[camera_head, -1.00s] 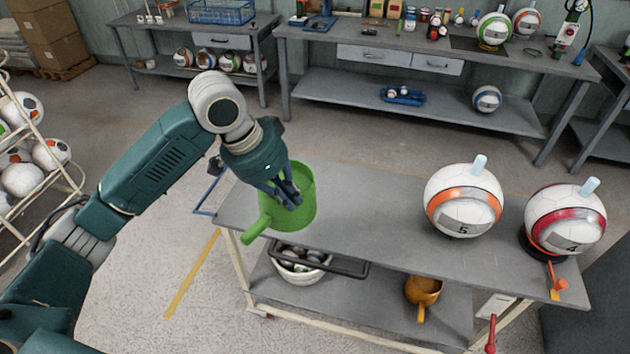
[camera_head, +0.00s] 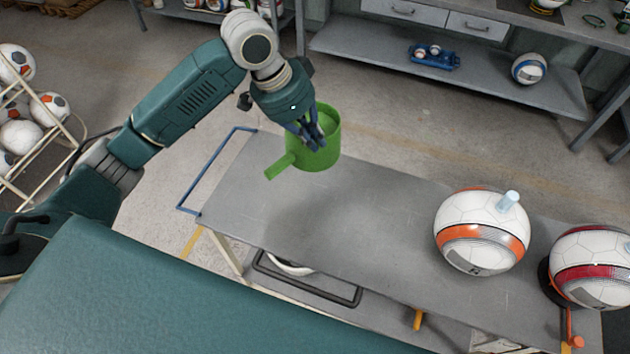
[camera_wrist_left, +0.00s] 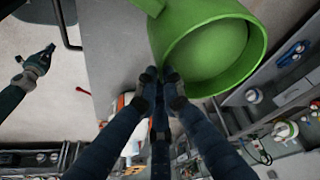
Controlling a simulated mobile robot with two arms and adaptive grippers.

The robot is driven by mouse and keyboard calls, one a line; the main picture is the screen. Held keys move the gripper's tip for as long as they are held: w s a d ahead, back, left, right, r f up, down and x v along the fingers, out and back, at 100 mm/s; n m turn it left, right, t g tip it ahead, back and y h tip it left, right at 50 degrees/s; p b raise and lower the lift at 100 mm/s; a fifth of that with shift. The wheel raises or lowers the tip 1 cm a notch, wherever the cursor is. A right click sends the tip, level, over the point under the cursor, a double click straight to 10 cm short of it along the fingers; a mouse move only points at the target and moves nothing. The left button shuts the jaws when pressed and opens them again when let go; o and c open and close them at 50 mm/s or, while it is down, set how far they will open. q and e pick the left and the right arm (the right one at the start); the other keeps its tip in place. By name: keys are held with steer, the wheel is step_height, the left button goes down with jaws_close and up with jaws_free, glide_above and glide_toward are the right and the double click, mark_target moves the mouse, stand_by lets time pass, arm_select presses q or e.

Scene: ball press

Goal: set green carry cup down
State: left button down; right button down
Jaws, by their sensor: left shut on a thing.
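The green carry cup (camera_head: 326,152) is upright over the left end of the grey cart top (camera_head: 380,235), near its back edge. Its handle points to the lower left. A soft shadow lies on the top in front of it, and the cup looks raised above the surface. My left gripper (camera_head: 313,138) is shut on the cup's rim wall. In the left wrist view the fingers (camera_wrist_left: 160,78) meet at the rim of the cup (camera_wrist_left: 212,50). My right gripper (camera_wrist_left: 40,60) shows small at the left of that view; its jaws are too small to read.
Two white balls stand at the right of the cart: one with an orange band (camera_head: 482,232) and one with a red band (camera_head: 592,268). The cart top between cup and balls is clear. A blue rail (camera_head: 210,172) edges the left end. A workbench (camera_head: 440,70) stands behind.

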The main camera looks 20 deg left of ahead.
mark_target(297, 155)
arm_select(q)
step_height(297, 155, down, 18)
steer(key=p, duration=0.3)
steer(key=shift+r, duration=0.25)
steer(key=shift+f, duration=0.15)
steer(key=c, duration=1.9)
jaws_free()
steer(key=b+v, duration=0.2)
steer(key=v, duration=1)
steer(key=shift+r, duration=0.25)
